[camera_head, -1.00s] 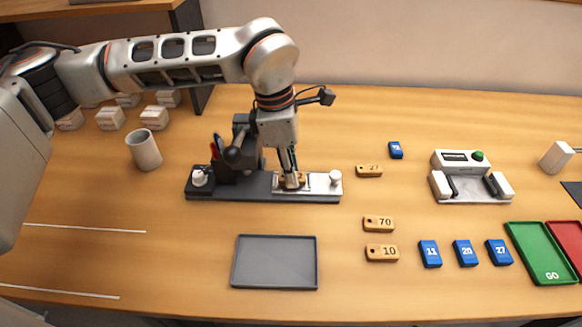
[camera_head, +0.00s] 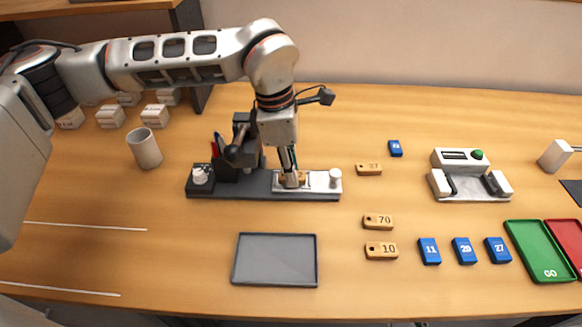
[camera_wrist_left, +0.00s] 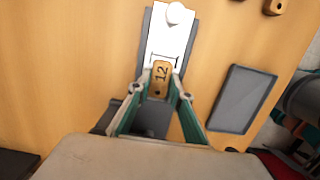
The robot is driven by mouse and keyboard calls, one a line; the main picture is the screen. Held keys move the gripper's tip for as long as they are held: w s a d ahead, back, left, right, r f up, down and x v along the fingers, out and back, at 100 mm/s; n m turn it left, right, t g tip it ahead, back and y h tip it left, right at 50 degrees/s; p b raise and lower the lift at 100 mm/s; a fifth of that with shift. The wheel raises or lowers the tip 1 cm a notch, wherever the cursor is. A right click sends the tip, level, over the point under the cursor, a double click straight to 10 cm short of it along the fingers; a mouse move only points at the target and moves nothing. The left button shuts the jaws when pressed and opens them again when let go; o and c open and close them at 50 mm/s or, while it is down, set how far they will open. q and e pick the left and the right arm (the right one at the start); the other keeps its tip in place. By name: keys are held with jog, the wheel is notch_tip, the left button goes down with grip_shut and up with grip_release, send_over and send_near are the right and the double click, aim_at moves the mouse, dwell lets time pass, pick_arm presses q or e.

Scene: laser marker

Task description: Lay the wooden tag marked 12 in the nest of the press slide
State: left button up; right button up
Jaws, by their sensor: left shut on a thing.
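The wooden tag marked 12 (camera_wrist_left: 161,76) is between the fingertips of my left gripper (camera_wrist_left: 160,92) in the left wrist view. My left gripper (camera_head: 290,180) is shut on it, low over the white press slide (camera_head: 320,182). The slide also shows in the left wrist view (camera_wrist_left: 170,40), with its white knob at the far end. The tag lies over the nest outline on the slide. I cannot tell whether it touches the nest floor. In the head view the fingers hide most of the tag. My right gripper is not in view.
Wooden tags 70 (camera_head: 378,221), 10 (camera_head: 381,250) and 27 (camera_head: 368,169) lie to the right of the press (camera_head: 240,150). A grey tray (camera_head: 275,260) lies in front. Several blue tags, a device with a green button (camera_head: 470,172) and a green tray (camera_head: 540,250) are further right.

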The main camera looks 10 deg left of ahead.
pick_arm(q)
jog(key=o, duration=0.9)
jog(key=r, duration=0.4)
jog(key=a+r, duration=0.1)
jog(key=r, duration=0.7)
jog(key=shift+s+a, duration=0.2)
jog(key=shift+a, duration=0.2)
